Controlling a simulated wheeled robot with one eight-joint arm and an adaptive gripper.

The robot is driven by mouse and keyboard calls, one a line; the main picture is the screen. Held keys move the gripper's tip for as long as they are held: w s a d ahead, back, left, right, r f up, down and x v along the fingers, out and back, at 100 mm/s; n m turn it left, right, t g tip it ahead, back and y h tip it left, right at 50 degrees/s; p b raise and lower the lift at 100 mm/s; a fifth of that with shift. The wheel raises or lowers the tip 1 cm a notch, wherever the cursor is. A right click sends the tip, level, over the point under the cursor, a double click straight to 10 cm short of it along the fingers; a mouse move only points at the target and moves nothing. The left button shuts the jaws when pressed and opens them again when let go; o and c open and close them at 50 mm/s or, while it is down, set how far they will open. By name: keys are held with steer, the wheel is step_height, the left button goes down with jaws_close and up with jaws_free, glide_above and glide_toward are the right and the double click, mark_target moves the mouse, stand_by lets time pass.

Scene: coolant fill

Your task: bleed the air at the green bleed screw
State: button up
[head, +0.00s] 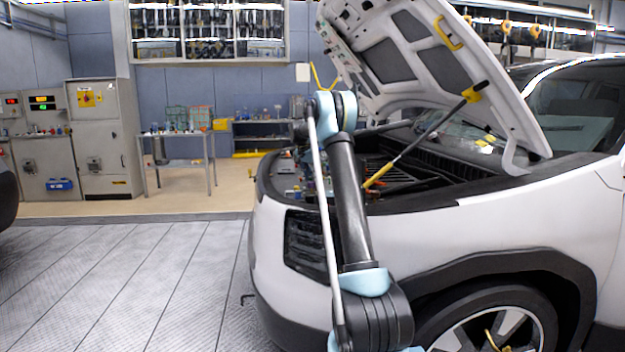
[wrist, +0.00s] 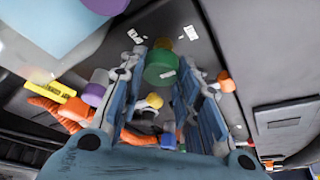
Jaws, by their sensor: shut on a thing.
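The green bleed screw (wrist: 160,72) shows in the wrist view as a short green cylinder with a small white label. My gripper (wrist: 161,62) has its two blue fingers on either side of it, closed on it near the fingertips. The screw looks to be in its place in the engine bay; whether it has turned cannot be told. In the head view my arm reaches over the front of the white car into the open engine bay (head: 425,178), and my gripper is hidden there.
Around the fingers are a purple cap (wrist: 97,92), an orange hose (wrist: 62,108), a yellow tag (wrist: 50,91), an orange fitting (wrist: 226,82) and a yellow knob (wrist: 153,101). The raised hood (head: 420,60) and its strut (head: 425,137) stand right of my arm.

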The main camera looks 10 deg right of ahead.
steer(key=o, duration=1.1)
steer(key=v, duration=1.1)
steer(key=shift+a+r, duration=0.1)
steer(key=shift+r, duration=0.3)
